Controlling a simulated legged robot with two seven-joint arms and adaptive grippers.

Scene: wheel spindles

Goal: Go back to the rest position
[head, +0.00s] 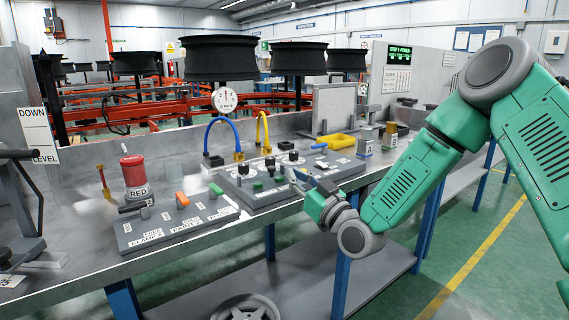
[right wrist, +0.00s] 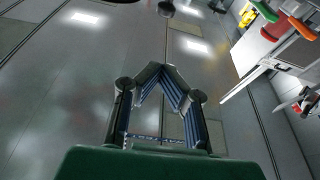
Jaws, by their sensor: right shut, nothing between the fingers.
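My right arm comes in from the right in the head view, green and grey. Its gripper (head: 301,181) is over the front edge of the workbench (head: 85,262), close to the grey control panel with knobs. In the right wrist view the right gripper (right wrist: 152,72) has its fingertips together, with nothing between them. My left gripper is not in view.
A lever panel (head: 178,220) with orange and green handles, a red canister (head: 135,175) and a yellow tray (head: 335,141) are on the bench. A wheel rim (head: 245,308) lies low at the front. Green floor is open at right.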

